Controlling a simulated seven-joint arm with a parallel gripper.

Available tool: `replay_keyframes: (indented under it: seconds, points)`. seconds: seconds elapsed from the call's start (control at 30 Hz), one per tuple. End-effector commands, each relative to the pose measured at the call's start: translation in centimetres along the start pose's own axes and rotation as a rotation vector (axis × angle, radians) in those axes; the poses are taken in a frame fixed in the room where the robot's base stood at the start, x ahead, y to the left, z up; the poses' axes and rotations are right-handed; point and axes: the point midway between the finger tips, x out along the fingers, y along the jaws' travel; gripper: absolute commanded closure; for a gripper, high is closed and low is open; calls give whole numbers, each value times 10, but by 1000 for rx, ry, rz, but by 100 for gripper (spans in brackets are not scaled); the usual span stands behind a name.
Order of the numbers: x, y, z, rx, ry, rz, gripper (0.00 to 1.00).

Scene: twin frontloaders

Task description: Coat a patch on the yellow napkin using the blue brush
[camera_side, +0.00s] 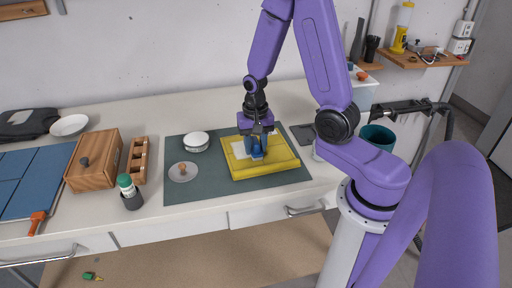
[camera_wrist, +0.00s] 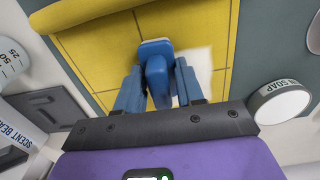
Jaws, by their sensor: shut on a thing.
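The yellow napkin (camera_side: 272,166) lies folded on the dark green mat (camera_side: 205,187); it also shows in the wrist view (camera_wrist: 90,50). A whitish patch (camera_side: 238,149) is on its left part in the side view, and it shows beside the brush in the wrist view (camera_wrist: 200,62). My gripper (camera_side: 256,141) is over the napkin, its blue fingers closed on the handle of the blue brush (camera_wrist: 157,68). The brush head is low at the napkin, close to the white patch. I cannot tell whether its bristles touch the cloth.
Further left are a wooden box (camera_side: 94,162), a wooden rack (camera_side: 139,160) and a green-capped bottle (camera_side: 126,183). A dark grey plate (camera_side: 303,134) lies right of the napkin.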

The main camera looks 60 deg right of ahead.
Motion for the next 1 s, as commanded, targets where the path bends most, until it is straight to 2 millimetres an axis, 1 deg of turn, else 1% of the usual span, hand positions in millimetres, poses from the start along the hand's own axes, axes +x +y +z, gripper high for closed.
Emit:
replay_keyframes:
  seconds: [0.87, 0.9, 0.97, 1.0]
  points:
    - [0, -3, -79, 2, 2, -1, 91]
    - [-1, -3, -82, 2, 3, -2, 91]
    - [-5, -3, -80, 0, 3, -2, 91]
    - [-18, -4, -81, 0, 9, -6, 91]
